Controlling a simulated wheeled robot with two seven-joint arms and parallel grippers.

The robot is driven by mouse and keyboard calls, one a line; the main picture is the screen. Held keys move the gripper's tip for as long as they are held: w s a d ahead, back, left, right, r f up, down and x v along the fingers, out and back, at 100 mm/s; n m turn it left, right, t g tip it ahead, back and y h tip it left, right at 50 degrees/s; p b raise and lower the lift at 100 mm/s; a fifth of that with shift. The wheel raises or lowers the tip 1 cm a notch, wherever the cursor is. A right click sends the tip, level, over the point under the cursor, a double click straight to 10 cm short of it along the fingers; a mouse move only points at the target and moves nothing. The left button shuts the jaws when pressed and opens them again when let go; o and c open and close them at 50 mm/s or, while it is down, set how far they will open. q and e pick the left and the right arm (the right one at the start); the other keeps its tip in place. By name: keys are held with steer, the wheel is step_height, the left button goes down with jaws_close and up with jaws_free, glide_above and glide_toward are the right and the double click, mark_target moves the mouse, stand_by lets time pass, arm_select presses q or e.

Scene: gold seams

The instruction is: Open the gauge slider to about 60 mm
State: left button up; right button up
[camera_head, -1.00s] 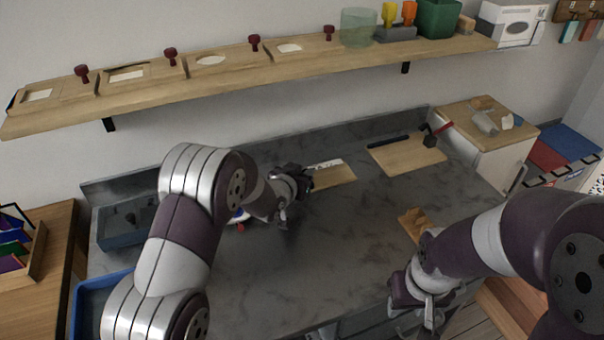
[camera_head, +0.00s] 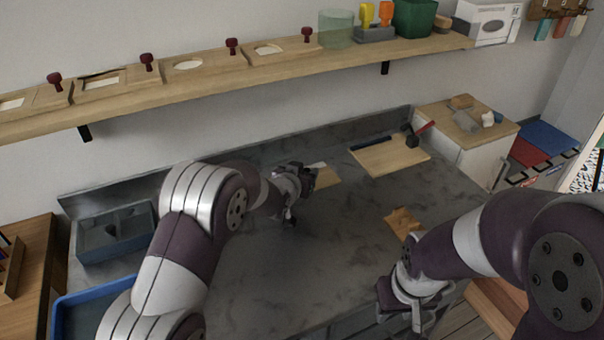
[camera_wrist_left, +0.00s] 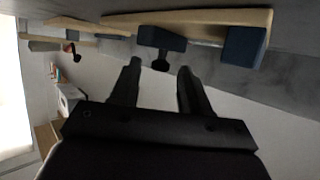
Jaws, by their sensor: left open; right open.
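The gauge board (camera_head: 328,178), pale wood, lies on the grey counter, mostly hidden behind my left gripper (camera_head: 303,182). A sliver of a white strip shows at its back edge. In the left wrist view a wooden board (camera_wrist_left: 215,20) carries two dark blue blocks. The block (camera_wrist_left: 162,38) nearer the middle has a black knob (camera_wrist_left: 160,62), which appears between the fingertips of my open left gripper (camera_wrist_left: 157,82). I see no finger contact with the knob. I cannot read the slider opening. My right gripper (camera_head: 400,312) is open and empty at the counter's front edge.
A brown wooden piece (camera_head: 403,222) lies near the right arm. A grey-blue bin (camera_head: 115,235) stands left. The counter middle is clear.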

arm_select(q)
steer(key=v, duration=1.2)
steer(key=shift+s+a, duration=0.2)
steer(key=shift+s, duration=0.05)
steer(key=shift+a+r, duration=0.1)
steer(key=shift+r, duration=0.05)
